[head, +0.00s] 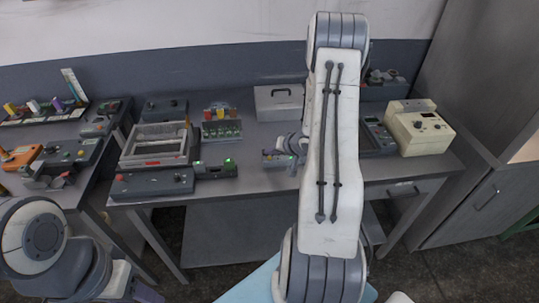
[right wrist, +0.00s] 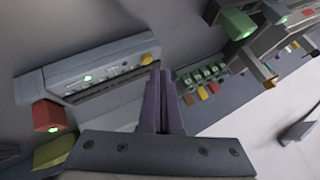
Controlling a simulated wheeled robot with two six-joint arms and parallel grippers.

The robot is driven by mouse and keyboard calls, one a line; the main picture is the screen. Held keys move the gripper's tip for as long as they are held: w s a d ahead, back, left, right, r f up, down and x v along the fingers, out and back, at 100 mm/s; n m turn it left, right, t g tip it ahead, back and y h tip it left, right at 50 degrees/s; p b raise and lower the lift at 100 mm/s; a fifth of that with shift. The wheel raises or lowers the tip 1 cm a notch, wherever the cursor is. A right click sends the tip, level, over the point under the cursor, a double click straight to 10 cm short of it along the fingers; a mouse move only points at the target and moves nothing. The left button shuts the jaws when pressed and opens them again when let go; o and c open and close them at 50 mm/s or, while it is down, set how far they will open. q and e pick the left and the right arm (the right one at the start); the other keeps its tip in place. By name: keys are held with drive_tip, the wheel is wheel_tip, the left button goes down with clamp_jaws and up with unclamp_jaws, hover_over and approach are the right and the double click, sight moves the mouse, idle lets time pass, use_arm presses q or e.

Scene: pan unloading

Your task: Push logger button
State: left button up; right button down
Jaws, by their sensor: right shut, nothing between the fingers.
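My right gripper (right wrist: 160,100) is shut, its two dark purple fingers together and empty. In the head view my right arm reaches over the middle table, and the gripper (head: 270,153) is small beside a green light there. In the right wrist view a long grey device (right wrist: 90,78) with green lights and a yellow knob lies left of the fingers. A red block (right wrist: 46,115) with a green light sits by its lower end, apart from the fingers. I cannot tell which part is the logger button. My left gripper (head: 146,292) shows only partly at the bottom left.
A rack with coloured tops (head: 221,126), a grey tray (head: 160,144) and a low grey box (head: 152,184) stand on the table. A lidded grey case (head: 279,102) is behind. A cream device (head: 419,128) is at right. The front table edge is fairly clear.

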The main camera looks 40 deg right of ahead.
drive_tip(key=shift+r, duration=0.25)
wheel_tip(320, 180, up, 6)
drive_tip(key=p, duration=0.7)
idle(0.5)
drive_tip(key=w+a+r+n+g+b, duration=0.2)
drive_tip(key=w+a+r+n+b, duration=0.15)
drive_tip(key=a, duration=0.65)
drive_tip(key=s+a+r+n+g+h+b, duration=0.1)
drive_tip(key=s+a+r+n, duration=0.15)
drive_tip(key=a, duration=0.45)
drive_tip(key=s+a+r+n+g+b, duration=0.1)
drive_tip(key=s+a+r+n, duration=0.15)
drive_tip(key=a, duration=0.45)
drive_tip(key=s+a+n+g+b, duration=0.1)
drive_tip(key=s+a, duration=0.3)
drive_tip(key=s, duration=0.4)
drive_tip(key=s+a+r+n+g+y+b, duration=0.1)
drive_tip(key=s+a+n+g, duration=0.1)
drive_tip(key=s+a, duration=0.3)
drive_tip(key=s+a+n+g+b, duration=0.1)
drive_tip(key=s+a+n, duration=0.3)
drive_tip(key=s, duration=0.8)
drive_tip(key=shift+a+r+g, duration=0.15)
drive_tip(key=shift+a+g, duration=0.25)
drive_tip(key=shift+g, duration=0.2)
